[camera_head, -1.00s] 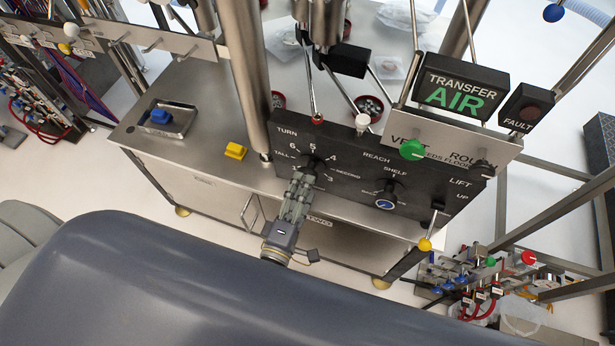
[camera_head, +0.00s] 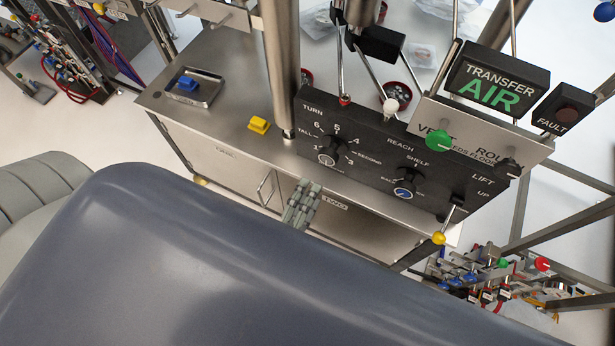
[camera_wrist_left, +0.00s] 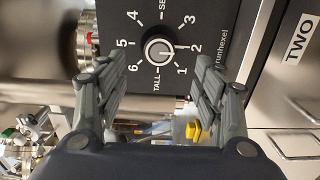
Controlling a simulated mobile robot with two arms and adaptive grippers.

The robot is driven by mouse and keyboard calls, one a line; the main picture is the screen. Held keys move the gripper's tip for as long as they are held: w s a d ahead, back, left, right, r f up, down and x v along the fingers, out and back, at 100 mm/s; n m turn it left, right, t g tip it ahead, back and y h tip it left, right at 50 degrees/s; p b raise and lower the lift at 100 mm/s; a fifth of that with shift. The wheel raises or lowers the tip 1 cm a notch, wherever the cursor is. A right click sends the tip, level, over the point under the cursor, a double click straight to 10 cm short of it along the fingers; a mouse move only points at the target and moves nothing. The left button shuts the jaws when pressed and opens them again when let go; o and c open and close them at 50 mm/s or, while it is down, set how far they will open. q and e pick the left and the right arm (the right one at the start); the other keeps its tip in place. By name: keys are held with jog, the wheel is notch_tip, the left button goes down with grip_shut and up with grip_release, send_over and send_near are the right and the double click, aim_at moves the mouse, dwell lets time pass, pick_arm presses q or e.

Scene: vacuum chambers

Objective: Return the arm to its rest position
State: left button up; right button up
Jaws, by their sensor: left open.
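My left gripper (camera_head: 302,205) shows in the head view below the black control panel (camera_head: 372,160), in front of the steel cabinet. Its fingers point up toward the TURN dial (camera_head: 328,157), apart from it. In the left wrist view the gripper (camera_wrist_left: 160,85) is open, with two grey fingers spread and nothing between them. The numbered dial (camera_wrist_left: 159,50) appears beyond and between the fingers. Most of my left arm is hidden behind my own dark body in the head view. My right gripper is not in view.
A steel bench (camera_head: 225,110) carries a yellow block (camera_head: 259,125) and a tray (camera_head: 204,90) with a blue block (camera_head: 187,84). A yellow-knobbed lever (camera_head: 438,238) sticks out at the panel's right end. Valves with red hoses (camera_head: 485,280) stand lower right. Open floor lies at left.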

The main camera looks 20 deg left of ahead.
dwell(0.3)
pick_arm(q)
jog(key=s+f+m+g+h, duration=0.15)
jog(key=f+m, duration=0.25)
jog(key=f, duration=0.4)
jog(key=s+f+m+g, duration=0.2)
jog(key=f+m+g, duration=0.1)
jog(key=f, duration=0.5)
jog(key=s+f+m+g+h, duration=0.1)
jog(key=s+f+m+g, duration=0.2)
jog(key=f, duration=0.5)
jog(key=s+a+f+m+g+y, duration=0.1)
jog(key=s+a+f+m+g, duration=0.3)
jog(key=s+f, duration=0.4)
jog(key=s+a+f+m+g+y, duration=0.2)
jog(key=s+a+f+m+g, duration=0.3)
jog(key=s+f, duration=0.4)
jog(key=shift+s+a+m, duration=0.5)
jog(key=shift+s+a, duration=0.1)
jog(key=shift+s, duration=0.35)
jog(key=shift+g, duration=0.25)
